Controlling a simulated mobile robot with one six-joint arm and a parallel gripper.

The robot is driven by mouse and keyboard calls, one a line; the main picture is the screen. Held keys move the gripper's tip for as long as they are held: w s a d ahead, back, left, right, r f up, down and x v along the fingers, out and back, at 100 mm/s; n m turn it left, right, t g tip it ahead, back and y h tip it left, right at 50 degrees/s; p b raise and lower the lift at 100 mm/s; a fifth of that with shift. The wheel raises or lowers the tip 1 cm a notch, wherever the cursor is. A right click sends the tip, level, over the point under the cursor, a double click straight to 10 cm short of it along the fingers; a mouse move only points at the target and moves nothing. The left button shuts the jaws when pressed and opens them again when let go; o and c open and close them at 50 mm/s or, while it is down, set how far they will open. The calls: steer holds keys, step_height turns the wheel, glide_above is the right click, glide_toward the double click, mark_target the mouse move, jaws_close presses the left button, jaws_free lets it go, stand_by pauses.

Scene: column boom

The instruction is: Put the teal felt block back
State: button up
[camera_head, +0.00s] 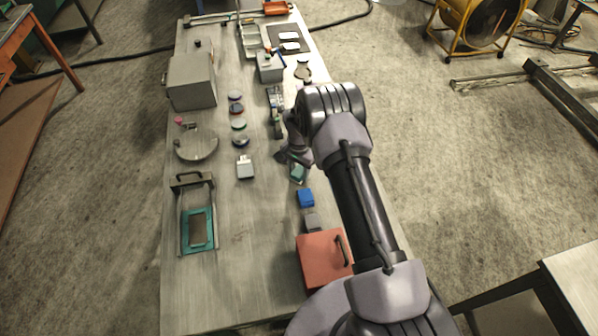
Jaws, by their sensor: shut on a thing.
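The teal felt block (298,174) shows as a small teal patch at the right side of the long table, just under the end of my arm. My gripper (296,163) is at the block, shut on it; the arm's wrist hides most of the fingers and part of the block. I cannot tell whether the block touches the table. Just nearer than it lie a blue block (306,198) and a grey block (312,221), in a line along the right edge.
A red box with a dark handle (322,262) stands at the near right. A teal-framed piece (186,243) lies at the left, with a round grey plate (196,148) beyond it. A grey box (192,82) stands far left. The near middle table (235,285) is clear.

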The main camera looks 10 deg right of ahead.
steer(key=shift+s+f, duration=0.1)
steer(key=shift+f, duration=0.05)
steer(key=o, duration=1.3)
